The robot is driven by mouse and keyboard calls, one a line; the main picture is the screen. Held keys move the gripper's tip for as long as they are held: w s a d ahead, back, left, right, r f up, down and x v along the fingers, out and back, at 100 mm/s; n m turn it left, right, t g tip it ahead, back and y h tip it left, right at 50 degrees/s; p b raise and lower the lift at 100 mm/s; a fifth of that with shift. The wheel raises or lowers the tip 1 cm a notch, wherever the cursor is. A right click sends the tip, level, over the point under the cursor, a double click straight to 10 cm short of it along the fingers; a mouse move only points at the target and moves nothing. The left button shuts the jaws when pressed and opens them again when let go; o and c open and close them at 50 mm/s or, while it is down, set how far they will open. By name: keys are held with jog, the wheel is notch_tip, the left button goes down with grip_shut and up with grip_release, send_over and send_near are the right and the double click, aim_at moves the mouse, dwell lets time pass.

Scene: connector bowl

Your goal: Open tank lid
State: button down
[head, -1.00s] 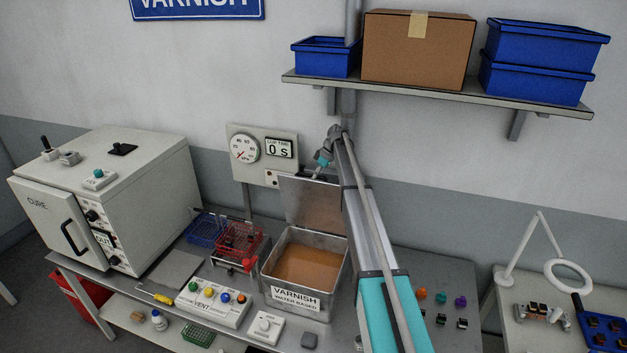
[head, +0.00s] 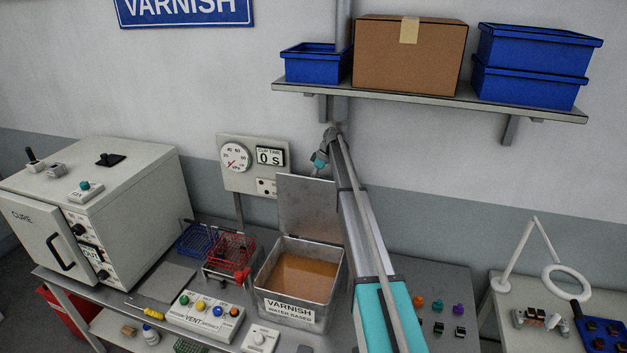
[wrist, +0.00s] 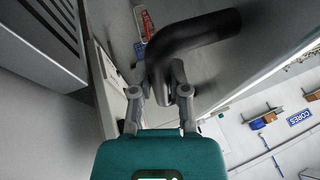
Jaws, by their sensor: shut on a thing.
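The varnish tank (head: 322,308) is a grey metal box of amber liquid on the bench, labelled VARNISH. Its grey lid (head: 308,205) stands raised, near upright, at the tank's back edge, and the tank mouth is uncovered. My gripper (head: 317,171) is at the lid's top edge, at the end of my arm reaching over the tank's right side. In the wrist view my gripper (wrist: 160,97) is shut on a dark curved bar (wrist: 200,32), seemingly the lid's handle. The grip is too small to make out in the head view.
A red wire rack (head: 232,250) and a blue rack (head: 197,240) stand left of the tank. A gauge panel (head: 228,182) is behind the lid. The vent button box (head: 203,318) and a dial box (head: 260,338) lie in front. A shelf (head: 430,98) hangs above right.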

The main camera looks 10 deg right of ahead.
jog(key=shift+w+a, duration=0.15)
jog(key=shift+a, duration=0.1)
jog(key=c, duration=0.6)
grip_release()
jog(key=shift+a, duration=0.15)
jog(key=shift+d, duration=0.25)
jog(key=shift+a, duration=0.1)
